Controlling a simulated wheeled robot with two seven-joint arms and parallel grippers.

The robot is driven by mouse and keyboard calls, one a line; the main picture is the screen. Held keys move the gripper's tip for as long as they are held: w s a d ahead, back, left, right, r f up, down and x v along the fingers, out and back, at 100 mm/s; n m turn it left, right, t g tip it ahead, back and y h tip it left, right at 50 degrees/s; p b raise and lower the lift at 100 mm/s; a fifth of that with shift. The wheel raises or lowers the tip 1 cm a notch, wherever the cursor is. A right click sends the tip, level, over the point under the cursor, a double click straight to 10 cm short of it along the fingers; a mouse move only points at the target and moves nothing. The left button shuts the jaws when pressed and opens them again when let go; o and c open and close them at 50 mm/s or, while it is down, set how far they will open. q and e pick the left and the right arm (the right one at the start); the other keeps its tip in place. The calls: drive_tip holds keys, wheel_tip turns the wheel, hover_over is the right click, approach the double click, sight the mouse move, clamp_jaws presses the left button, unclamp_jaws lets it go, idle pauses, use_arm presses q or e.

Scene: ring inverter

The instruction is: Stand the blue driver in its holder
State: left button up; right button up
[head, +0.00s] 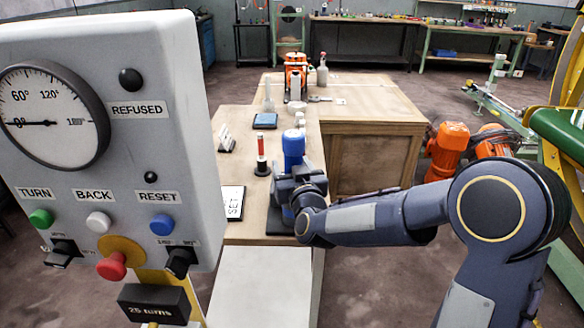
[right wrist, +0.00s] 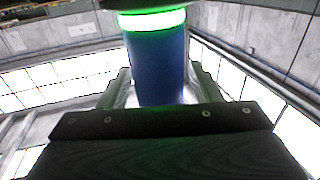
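The blue driver (head: 293,143) stands upright at the right edge of the near bench, its blue top showing above my right gripper (head: 294,182). In the right wrist view the blue driver (right wrist: 158,65) lies between the two fingers of my right gripper (right wrist: 160,85), which sit close against its sides. Its lower part is hidden by the gripper in the head view. A dark base (head: 279,222) shows just below the gripper; I cannot tell if the driver touches it. My left gripper is not in view.
A SET card (head: 233,203) lies nearby. A large grey control panel (head: 150,100) with a dial and buttons fills the left. Orange machinery (head: 296,75) stands at the bench's far end.

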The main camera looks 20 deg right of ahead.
drive_tip(key=shift+o, duration=0.2)
drive_tip(key=shift+f, duration=0.25)
drive_tip(key=s+d+g+y+p, duration=0.1)
drive_tip(key=s+g+p, duration=0.4)
drive_tip(key=s, duration=1.3)
drive_tip(key=s+d+r+m+g+y+p, duration=0.1)
drive_tip(key=s+g, duration=0.6)
drive_tip(key=s, duration=1.2)
drive_tip(key=d+y+p, duration=0.1)
drive_tip(key=y+p, duration=0.1)
drive_tip(key=p, duration=0.1)
drive_tip(key=shift+d+r+m+p, duration=0.3)
drive_tip(key=shift+p, duration=0.1)
